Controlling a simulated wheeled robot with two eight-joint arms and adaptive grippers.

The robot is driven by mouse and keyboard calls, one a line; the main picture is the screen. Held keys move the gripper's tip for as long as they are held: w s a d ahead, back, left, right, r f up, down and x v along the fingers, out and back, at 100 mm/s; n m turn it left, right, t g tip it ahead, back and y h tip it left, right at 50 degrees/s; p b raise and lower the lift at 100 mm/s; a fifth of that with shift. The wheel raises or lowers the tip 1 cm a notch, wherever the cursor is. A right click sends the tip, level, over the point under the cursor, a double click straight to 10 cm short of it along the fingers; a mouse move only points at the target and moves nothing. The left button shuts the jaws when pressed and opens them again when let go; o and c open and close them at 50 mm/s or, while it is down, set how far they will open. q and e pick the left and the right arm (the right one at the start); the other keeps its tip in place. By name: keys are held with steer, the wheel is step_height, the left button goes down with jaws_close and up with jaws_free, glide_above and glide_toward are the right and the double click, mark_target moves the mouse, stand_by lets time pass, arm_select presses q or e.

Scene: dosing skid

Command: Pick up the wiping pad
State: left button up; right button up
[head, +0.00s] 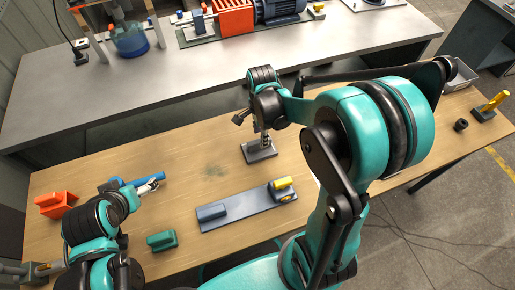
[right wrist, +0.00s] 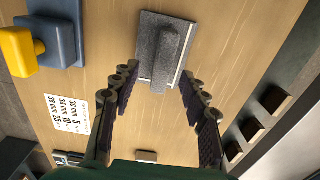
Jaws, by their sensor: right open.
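The wiping pad (head: 249,155) looks like a flat dark grey plate with a raised bar handle; it lies on the wooden table. In the right wrist view the pad (right wrist: 150,32) is straight ahead, with its handle running along the view. My right gripper (right wrist: 157,78) is open, its two fingers apart on either side of the handle's near end, with nothing held. In the head view the right gripper (head: 263,138) points down just above the pad and partly hides it. My left gripper (head: 150,187) is at the left, beside a blue rod (head: 150,176); its jaws are too small to read.
A blue-grey plate (head: 240,212) with a blue block and a yellow-topped block lies in front of the pad. A green block (head: 161,240) and an orange block (head: 55,203) are at the left. A printed label (right wrist: 67,114) lies near. A grey bench (head: 75,95) stands behind.

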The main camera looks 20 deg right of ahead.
mark_target(259, 141)
steer(key=f, duration=0.1)
steer(key=f+b, duration=0.1)
steer(key=f, duration=0.1)
steer(key=f+b, duration=0.1)
steer(key=f, duration=0.1)
steer(key=shift+w+a+f, duration=0.1)
steer(key=shift+w+f, duration=0.1)
steer(key=shift+w, duration=0.05)
steer(key=shift+c, duration=1.3)
jaws_close()
steer(key=shift+r, duration=0.15)
step_height(259, 141, up, 4)
steer(key=shift+r+p, duration=0.2)
steer(key=shift+p, duration=0.8)
steer(key=s+d+r+p, duration=0.3)
steer(key=s+d+r, duration=0.3)
steer(key=s+d, duration=0.2)
steer(key=shift+s+r, duration=0.2)
steer(key=shift+r, duration=0.05)
steer(key=shift+d, duration=0.1)
